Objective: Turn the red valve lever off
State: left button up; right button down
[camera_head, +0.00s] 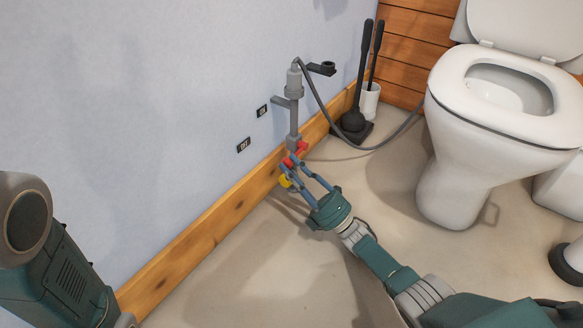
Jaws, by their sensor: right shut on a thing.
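The red valve lever (289,162) is low on a grey pipe valve (294,115) beside the wall. More red shows at the valve body just above it, and a yellow piece (285,182) shows just below. My right gripper (291,171) reaches in from the lower right. Its blue-grey fingers are closed on the red lever and hide part of it. Two small dark signs are on the wall to the left, an upper one (262,110) and a lower one (243,145). My left arm shows at the lower left, but its gripper is out of view.
A grey hose (345,138) curves from the valve top toward the white toilet (480,130) at right. A black plunger (354,119) and a white brush holder (370,101) stand behind the valve. A wooden baseboard (205,238) runs along the wall. Floor at lower centre is clear.

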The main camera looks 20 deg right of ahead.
jog(key=shift+s+a+f, duration=0.2)
jog(key=shift+s+a, duration=0.05)
jog(key=shift+a, duration=0.05)
jog(key=c, duration=1.5)
grip_release()
jog(key=shift+o, duration=0.2)
jog(key=shift+w+d+r, duration=0.1)
jog(key=shift+d+r, duration=0.05)
jog(key=shift+r, duration=0.3)
notch_tip(320, 180, up, 9)
jog(key=shift+r, duration=0.1)
